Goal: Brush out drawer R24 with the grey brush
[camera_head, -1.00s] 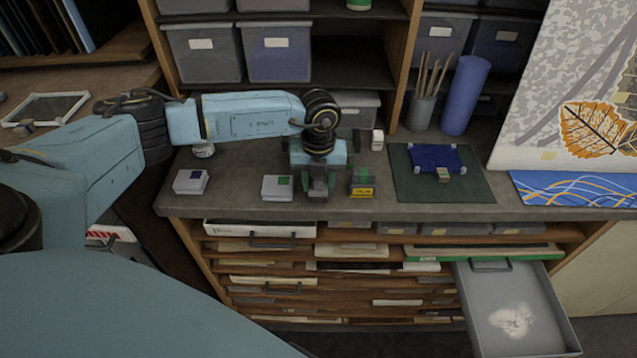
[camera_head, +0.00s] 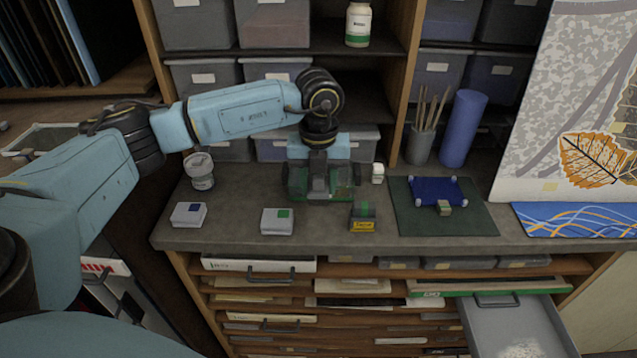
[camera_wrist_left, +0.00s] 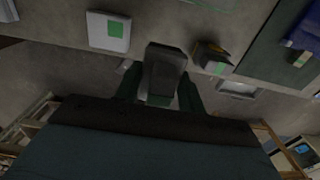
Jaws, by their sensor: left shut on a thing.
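My left gripper (camera_head: 320,188) is over the counter, pointing down, shut on a dark grey block-shaped thing (camera_wrist_left: 165,72) that I take to be the grey brush. In the wrist view it sits between the green fingers; its bristles cannot be made out. An open grey drawer (camera_head: 482,322) stands out from the cabinet at lower right, with a pale powdery patch (camera_head: 522,347) on its floor. The drawer is cut off by the bottom of the head view, and I cannot read its label. The gripper is well to the left of the drawer and above it. My right gripper is not in view.
A white-lidded jar (camera_head: 200,172), green mat (camera_head: 462,222), brush pot (camera_head: 419,146) and blue roll (camera_head: 463,128) stand around.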

